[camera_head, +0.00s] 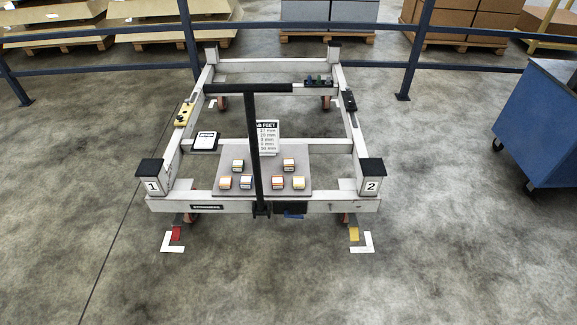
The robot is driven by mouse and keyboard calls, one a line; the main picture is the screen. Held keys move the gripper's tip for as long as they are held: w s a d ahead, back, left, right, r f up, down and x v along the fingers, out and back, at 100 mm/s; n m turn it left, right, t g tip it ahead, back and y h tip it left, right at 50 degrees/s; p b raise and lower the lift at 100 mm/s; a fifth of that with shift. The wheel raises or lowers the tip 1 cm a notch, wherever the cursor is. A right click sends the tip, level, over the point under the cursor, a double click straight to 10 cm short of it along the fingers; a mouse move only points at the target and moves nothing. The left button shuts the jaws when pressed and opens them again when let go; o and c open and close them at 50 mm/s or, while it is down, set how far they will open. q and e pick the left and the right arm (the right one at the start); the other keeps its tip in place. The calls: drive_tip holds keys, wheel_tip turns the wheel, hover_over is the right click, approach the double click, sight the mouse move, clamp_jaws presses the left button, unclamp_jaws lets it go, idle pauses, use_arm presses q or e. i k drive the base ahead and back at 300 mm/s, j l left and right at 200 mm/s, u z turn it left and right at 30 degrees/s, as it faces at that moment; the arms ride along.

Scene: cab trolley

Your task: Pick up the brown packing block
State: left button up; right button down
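Several small blocks with pale tops and coloured sides sit on a grey board at the near end of the trolley (262,207). Two stand in the back row, a left block (238,165) and a right block (289,164). The others are in front, including an orange-sided block (225,182) and a blue-sided block (246,182). At this size I cannot tell which of them is the brown packing block. Neither of my grippers is in view.
A black upright handle (254,150) rises in front of the board. A yellow level-like tool (184,114) lies on the left rail. A blue cabinet (541,123) stands right. Floor in front is clear.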

sight(287, 162)
drive_tip(key=i+l+z, duration=0.25)
drive_tip(key=z, duration=0.15)
drive_tip(key=i+l+z, duration=0.6)
drive_tip(key=z, duration=0.2)
drive_tip(key=i+l+z, duration=0.25)
drive_tip(key=i+z, duration=0.65)
drive_tip(key=i+u, duration=0.45)
drive_tip(key=i+l+u, duration=0.2)
drive_tip(key=i+u, duration=0.4)
drive_tip(key=u, duration=0.25)
drive_tip(key=i+u, duration=0.25)
drive_tip(key=u, duration=0.15)
drive_tip(key=i+u, duration=0.25)
drive_tip(key=u, duration=0.2)
drive_tip(key=i+l+u, duration=0.2)
drive_tip(key=u, duration=0.25)
drive_tip(key=i+l+u, duration=0.15)
drive_tip(key=u, duration=0.3)
